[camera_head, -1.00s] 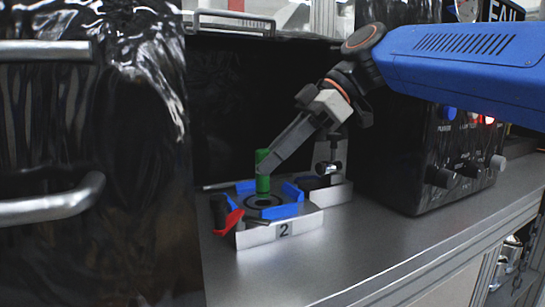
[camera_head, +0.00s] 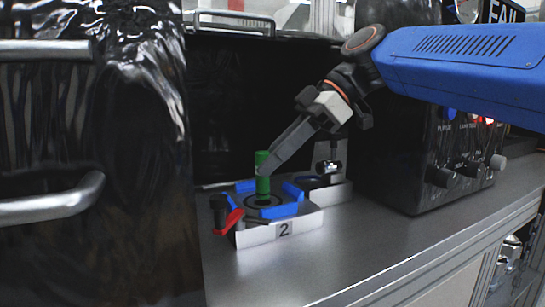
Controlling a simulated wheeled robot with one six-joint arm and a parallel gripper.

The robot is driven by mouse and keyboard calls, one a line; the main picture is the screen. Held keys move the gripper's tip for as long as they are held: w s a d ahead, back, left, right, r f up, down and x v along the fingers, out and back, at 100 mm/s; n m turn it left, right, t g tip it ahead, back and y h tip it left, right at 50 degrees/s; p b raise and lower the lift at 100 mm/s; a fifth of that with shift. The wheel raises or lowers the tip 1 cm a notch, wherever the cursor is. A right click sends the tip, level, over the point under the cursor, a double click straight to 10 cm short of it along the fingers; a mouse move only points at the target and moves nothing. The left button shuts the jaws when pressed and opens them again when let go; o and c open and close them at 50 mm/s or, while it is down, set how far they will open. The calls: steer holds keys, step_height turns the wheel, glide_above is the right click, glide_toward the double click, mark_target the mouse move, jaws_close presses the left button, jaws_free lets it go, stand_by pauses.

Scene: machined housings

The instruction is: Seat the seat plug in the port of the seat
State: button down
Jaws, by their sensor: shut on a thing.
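The seat plug is a green cylinder (camera_head: 263,185), upright. My gripper (camera_head: 265,170) comes in from the upper right and is shut on its upper part. The seat is a metal block labelled 2 (camera_head: 284,229) with blue corner pieces on top. The plug is above the dark ringed port (camera_head: 263,201) in the middle of the seat. The plug's lower end is at or very near the port; I cannot tell how far it is in. The near finger hides part of the plug.
A black knob (camera_head: 219,207) and a red lever (camera_head: 230,221) sit at the seat's left. A second metal block (camera_head: 335,193) stands behind right. A black control box (camera_head: 420,165) with knobs is to the right. The grey bench (camera_head: 350,240) in front is clear.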

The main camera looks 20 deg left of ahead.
steer(key=shift+f, duration=1.95)
steer(key=c, duration=1.5)
jaws_free()
steer(key=shift+c, duration=0.2)
step_height(320, 180, up, 10)
